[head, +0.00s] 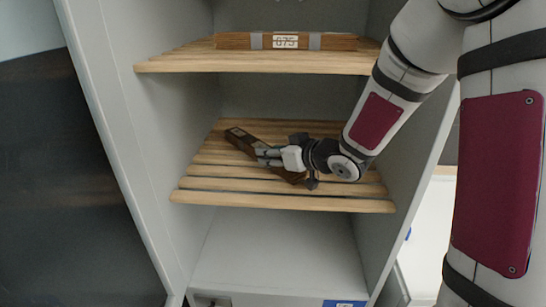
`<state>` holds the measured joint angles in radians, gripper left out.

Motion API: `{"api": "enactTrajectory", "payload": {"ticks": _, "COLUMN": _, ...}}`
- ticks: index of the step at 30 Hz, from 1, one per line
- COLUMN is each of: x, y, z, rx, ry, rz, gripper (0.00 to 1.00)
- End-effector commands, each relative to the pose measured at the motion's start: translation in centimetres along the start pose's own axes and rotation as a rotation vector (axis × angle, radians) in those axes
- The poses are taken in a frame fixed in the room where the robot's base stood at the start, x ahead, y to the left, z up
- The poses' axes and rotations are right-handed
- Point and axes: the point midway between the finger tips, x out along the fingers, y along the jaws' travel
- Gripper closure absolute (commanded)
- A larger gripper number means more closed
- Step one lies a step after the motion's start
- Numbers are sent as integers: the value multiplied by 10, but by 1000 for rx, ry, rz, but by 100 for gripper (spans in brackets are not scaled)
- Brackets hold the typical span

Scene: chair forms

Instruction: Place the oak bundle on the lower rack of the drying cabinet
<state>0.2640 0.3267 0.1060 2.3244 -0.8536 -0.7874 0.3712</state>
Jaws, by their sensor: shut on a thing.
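A dark brown wood bundle (240,139) lies at a slant over the lower rack (330,205) of the drying cabinet (132,150). A small label at its far left end is too small to read, so I cannot confirm that it is the oak bundle. My gripper (264,157) reaches in from the right and is shut on the bundle near its middle. The fingers hide part of it, and its near right end shows below them. The bundle is at or very near the slats; I cannot tell if it rests fully on them.
The slatted upper rack (255,62) holds a reddish-brown bundle (235,41) with grey bands and a white label. The cabinet's side walls stand close on both sides of the racks. Bare slats show around the held bundle. The cabinet floor (275,245) is clear.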

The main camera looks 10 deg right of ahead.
Motion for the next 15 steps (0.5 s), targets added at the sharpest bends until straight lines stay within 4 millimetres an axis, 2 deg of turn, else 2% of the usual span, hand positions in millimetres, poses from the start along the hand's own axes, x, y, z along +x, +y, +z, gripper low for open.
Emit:
{"api": "enactTrajectory", "payload": {"ticks": 3, "x": 4, "y": 0, "z": 9, "rx": 0, "ry": 1, "rz": 1, "gripper": 100}}
{"api": "enactTrajectory", "payload": {"ticks": 15, "x": 6, "y": 0, "z": 12, "rx": -1, "ry": 3, "rz": 0, "gripper": 100}}
